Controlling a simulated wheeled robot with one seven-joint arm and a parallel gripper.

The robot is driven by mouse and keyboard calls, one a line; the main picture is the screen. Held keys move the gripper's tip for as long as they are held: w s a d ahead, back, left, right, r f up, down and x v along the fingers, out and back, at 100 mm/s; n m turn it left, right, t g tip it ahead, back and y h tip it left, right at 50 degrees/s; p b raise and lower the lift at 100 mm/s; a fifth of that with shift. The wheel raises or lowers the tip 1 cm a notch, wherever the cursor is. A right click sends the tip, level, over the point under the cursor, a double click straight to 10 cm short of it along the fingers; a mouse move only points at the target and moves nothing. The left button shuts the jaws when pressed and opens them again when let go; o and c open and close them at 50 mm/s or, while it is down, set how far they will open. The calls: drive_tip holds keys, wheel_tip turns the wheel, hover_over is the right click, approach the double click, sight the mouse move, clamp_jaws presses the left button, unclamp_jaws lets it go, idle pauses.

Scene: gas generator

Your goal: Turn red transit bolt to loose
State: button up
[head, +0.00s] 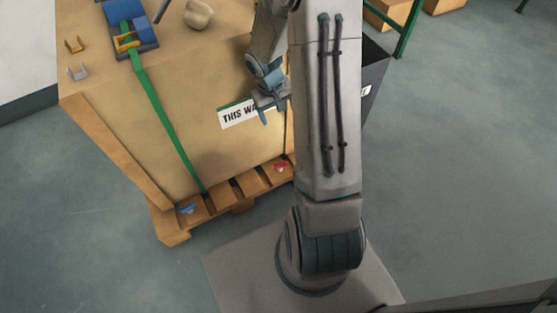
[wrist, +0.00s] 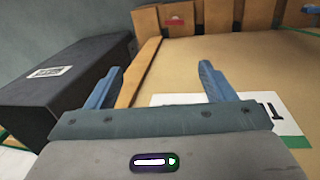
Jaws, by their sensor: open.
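A small red bolt (head: 281,167) sits on the wooden pallet edge at the foot of the large crate (head: 120,110), right of centre. The red bolt also shows in the wrist view (wrist: 178,21), near the top edge, ahead of the fingers. A blue bolt (head: 187,209) sits on the same pallet edge to the left. My gripper (head: 268,108) is beside the crate's front face, above the red bolt, next to a white label (head: 236,115). In the wrist view my gripper (wrist: 161,72) is open, its blue fingers apart with nothing between them.
A green strap (head: 165,125) runs down the crate's face from a blue ratchet (head: 130,38) on top. A dark box (wrist: 65,88) stands beside the crate, on the left in the wrist view. The floor in front of the pallet is clear.

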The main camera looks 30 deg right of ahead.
drive_tip(key=y+b, duration=0.2)
drive_tip(key=b, duration=0.1)
hover_over(280, 163)
wheel_tip(280, 163, down, 21)
wheel_tip(280, 163, down, 14)
drive_tip(key=b, duration=0.5)
drive_tip(key=shift+s+f+b, duration=0.1)
drive_tip(key=shift+s+b, duration=0.05)
drive_tip(key=shift+b, duration=0.15)
drive_tip(key=c, duration=1)
